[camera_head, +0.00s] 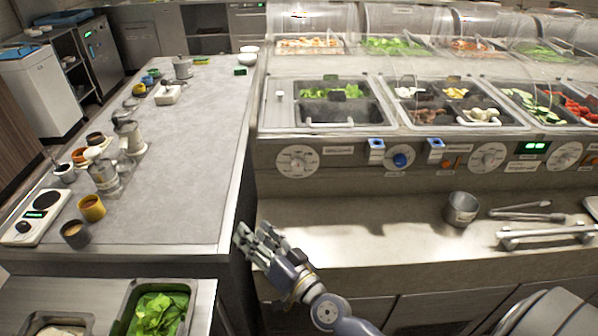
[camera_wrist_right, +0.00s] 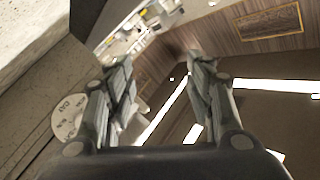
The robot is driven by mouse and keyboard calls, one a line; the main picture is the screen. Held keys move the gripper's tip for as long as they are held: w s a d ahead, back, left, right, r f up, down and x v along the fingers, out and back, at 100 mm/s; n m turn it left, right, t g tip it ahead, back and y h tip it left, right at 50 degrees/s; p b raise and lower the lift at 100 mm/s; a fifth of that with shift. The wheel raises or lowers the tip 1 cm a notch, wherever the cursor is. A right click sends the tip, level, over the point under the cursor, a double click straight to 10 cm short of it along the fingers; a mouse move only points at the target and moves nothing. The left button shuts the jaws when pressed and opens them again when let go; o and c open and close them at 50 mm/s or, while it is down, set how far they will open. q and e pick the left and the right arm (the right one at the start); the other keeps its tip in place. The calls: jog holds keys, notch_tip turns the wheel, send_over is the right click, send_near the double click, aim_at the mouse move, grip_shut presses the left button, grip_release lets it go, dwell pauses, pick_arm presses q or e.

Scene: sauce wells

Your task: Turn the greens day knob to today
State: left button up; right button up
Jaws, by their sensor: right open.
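A round white dial knob (camera_head: 297,161) sits on the steel front panel at the left end, below the well of greens (camera_head: 330,91). Its lettering is too small to read in the head view. In the right wrist view a white lettered dial (camera_wrist_right: 70,117) shows at the left, partly covered by my finger. My right gripper (camera_head: 256,241) is open and empty, below and left of the knob and apart from it. Its two fingers also stand apart in the wrist view (camera_wrist_right: 163,75). My left gripper is out of view.
More dials line the panel, including a blue-centred one (camera_head: 400,158) and a white one (camera_head: 487,157). A steel cup (camera_head: 460,209) and tongs (camera_head: 527,212) lie on the lower ledge (camera_head: 340,225). The ledge's left part is clear. A grey island counter (camera_head: 190,150) stands left.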

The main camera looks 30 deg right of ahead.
jog(key=w+d+r+m+t+h, duration=0.2)
jog(key=d+r+m+h, duration=0.25)
jog(key=d+m, duration=0.2)
jog(key=m+g+h, duration=0.3)
jog(key=m+h, duration=0.2)
jog(key=h, duration=0.2)
send_near(299, 168)
jog(key=x, duration=0.8)
jog(key=shift+w, duration=0.25)
jog(key=c, duration=1.1)
